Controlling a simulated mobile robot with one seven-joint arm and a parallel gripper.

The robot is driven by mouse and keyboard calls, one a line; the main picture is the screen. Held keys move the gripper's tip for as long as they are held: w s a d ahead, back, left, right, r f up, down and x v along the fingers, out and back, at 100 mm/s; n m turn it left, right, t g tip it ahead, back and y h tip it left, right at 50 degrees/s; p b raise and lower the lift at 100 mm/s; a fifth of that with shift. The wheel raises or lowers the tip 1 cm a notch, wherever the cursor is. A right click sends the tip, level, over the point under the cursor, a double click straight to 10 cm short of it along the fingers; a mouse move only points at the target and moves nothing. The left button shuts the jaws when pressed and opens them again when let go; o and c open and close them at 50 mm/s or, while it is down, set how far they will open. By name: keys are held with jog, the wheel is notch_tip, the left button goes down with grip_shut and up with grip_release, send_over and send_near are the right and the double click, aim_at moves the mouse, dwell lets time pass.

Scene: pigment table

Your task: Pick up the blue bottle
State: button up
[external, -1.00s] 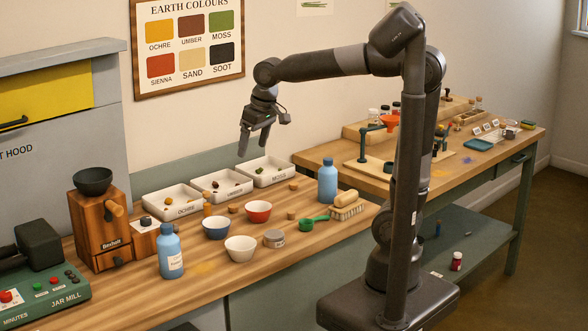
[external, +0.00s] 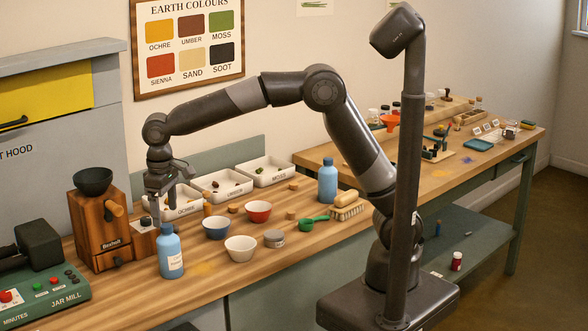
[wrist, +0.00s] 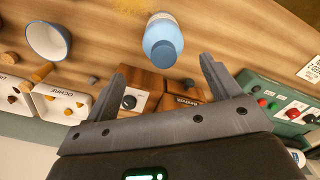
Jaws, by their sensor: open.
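A blue bottle (external: 170,252) with a white label stands upright on the wooden bench, at the front left in the external view. It also shows in the wrist view (wrist: 163,42), seen from above, ahead of the fingers. My gripper (external: 162,215) is open and empty, above and just behind this bottle; in the wrist view its two fingers (wrist: 165,80) are spread wide with the bottle beyond them, apart from it. A second blue bottle (external: 327,181) stands farther right on the bench, near the brush.
A wooden grinder (external: 100,228) and small wooden box (external: 144,238) stand close by on the left. A blue bowl (external: 216,228), white bowl (external: 240,248) and red bowl (external: 258,211) are to the right. The green jar mill (external: 45,292) is at front left.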

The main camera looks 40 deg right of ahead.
aim_at(168, 237)
notch_tip(168, 237, down, 3)
jog(key=shift+f, duration=0.1)
jog(key=shift+s+a+f, duration=0.1)
jog(key=shift+s+f, duration=0.05)
jog(key=shift+f, duration=1.15)
jog(key=shift+s+f, duration=0.15)
jog(key=shift+f, duration=1.15)
jog(key=shift+c, duration=0.5)
jog(key=c, duration=1.2)
